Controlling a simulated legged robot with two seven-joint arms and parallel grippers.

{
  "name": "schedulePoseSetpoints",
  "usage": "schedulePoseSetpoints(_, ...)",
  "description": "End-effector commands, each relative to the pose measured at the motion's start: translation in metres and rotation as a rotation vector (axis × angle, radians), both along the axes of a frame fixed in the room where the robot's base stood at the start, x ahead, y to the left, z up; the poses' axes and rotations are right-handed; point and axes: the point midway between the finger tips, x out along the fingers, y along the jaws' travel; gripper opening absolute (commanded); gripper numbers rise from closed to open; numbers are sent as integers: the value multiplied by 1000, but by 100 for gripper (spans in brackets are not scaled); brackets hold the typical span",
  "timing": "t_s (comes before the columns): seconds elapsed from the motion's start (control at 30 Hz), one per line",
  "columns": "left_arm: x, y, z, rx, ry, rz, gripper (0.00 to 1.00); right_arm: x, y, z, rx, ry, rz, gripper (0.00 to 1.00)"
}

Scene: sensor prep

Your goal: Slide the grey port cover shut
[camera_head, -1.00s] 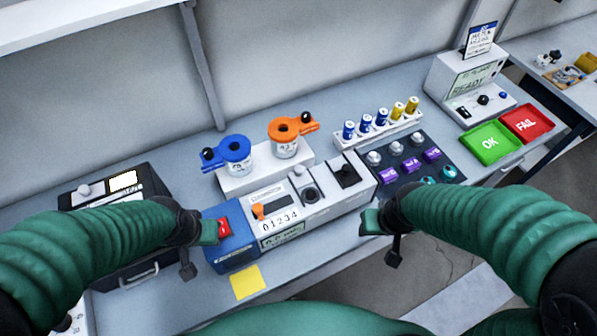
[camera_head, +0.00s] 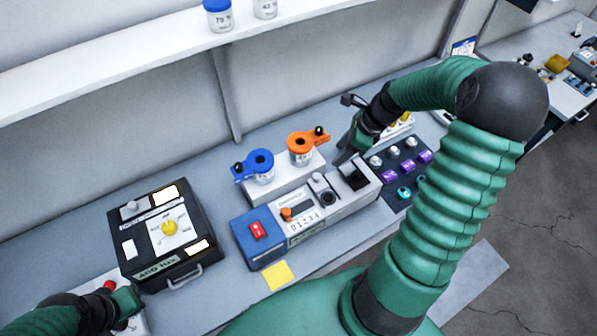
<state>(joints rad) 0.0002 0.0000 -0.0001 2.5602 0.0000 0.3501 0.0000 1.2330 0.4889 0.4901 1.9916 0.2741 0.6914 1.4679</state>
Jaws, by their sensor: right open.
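The long grey instrument (camera_head: 309,228) with a blue left end stands on the bench. A small grey knobbed piece (camera_head: 316,178), which looks like the port cover, sits behind a dark round port (camera_head: 327,198) on its top. The port shows uncovered. My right gripper (camera_head: 346,130) is open and empty above the back right of the instrument, its lower finger near the black square part (camera_head: 353,177). I cannot tell whether that finger touches anything. My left gripper (camera_head: 126,302) is at the lower left, away from the instrument; its jaws are not clear.
Blue (camera_head: 261,165) and orange (camera_head: 304,147) lidded jars stand on a white block behind the instrument. A dark panel (camera_head: 405,165) with purple parts is at right. A yellow note (camera_head: 278,275) lies in front.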

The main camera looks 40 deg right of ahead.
Motion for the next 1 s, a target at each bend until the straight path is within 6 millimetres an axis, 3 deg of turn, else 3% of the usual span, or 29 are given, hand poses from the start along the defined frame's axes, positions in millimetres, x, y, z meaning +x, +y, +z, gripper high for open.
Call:
schedulePoseSetpoints(0.4, 0, 0, 22, 0, 0, -1, 0, 31, 35, -93, -2, 3, 10, 46)
schedulePoseSetpoints(0.6, 0, 0, 30, 0, 0, 0, 0, 43, 43, -130, -7, 1, 7, 46)
schedulePoseSetpoints(0.77, 0, 0, 31, 0, 0, 0, 0, 47, 43, -144, -7, -1, 7, 46)
schedulePoseSetpoints(1.0, 0, 0, 31, 0, 0, 0, 0, 47, 42, -146, -8, 0, 6, 46)
